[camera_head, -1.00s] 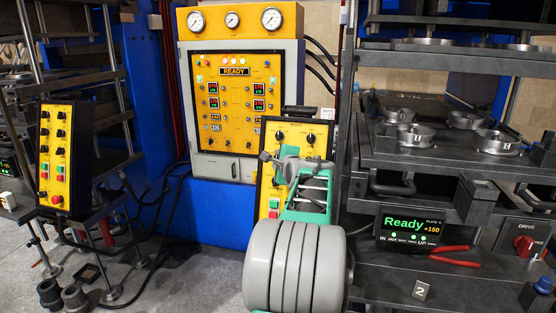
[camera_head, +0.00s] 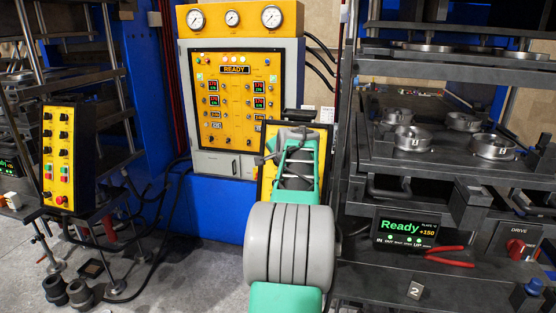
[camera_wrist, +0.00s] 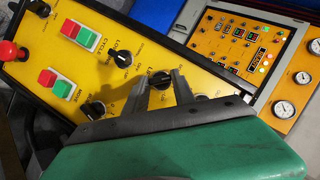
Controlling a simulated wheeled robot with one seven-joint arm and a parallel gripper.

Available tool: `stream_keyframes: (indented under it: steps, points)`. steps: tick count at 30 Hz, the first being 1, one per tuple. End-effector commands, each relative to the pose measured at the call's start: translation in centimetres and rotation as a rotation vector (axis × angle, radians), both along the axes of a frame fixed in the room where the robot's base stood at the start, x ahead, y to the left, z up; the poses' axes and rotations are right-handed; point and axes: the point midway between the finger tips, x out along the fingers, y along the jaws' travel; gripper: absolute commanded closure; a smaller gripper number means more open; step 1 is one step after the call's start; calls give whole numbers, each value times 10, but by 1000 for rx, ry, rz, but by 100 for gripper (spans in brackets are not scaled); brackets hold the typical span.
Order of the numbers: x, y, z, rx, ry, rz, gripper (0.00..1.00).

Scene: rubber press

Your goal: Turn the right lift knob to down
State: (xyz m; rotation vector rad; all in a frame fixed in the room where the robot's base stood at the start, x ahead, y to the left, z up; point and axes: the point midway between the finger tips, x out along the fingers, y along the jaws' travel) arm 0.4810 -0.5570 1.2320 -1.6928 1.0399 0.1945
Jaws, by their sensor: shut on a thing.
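The yellow control panel (camera_head: 265,188) stands in front of the main cabinet in the head view, mostly covered by my green and grey arm. In the wrist view the same panel (camera_wrist: 45,40) lies tilted and carries several black knobs. My gripper (camera_wrist: 160,79) is at the panel face, with its two grey fingers on either side of a black lift knob (camera_wrist: 160,80), shut on it. The knob's label is partly hidden, so its exact setting cannot be read. Other black knobs sit nearby, one above-left (camera_wrist: 123,59) and one below-left (camera_wrist: 93,107).
Red and green buttons (camera_wrist: 83,33) and a red stop button (camera_wrist: 10,50) are on the same panel. The press with metal molds (camera_head: 412,138) and a Ready display (camera_head: 405,232) stands close to the right. A second yellow panel (camera_head: 56,160) stands left.

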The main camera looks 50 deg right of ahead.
Motion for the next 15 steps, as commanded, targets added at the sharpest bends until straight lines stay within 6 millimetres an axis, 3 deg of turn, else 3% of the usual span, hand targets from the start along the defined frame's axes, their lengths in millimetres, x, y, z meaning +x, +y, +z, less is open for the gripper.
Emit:
stream_keyframes:
  steps: [15]
  points:
    - [1, 0, 0, -28, 63, 26, 100]
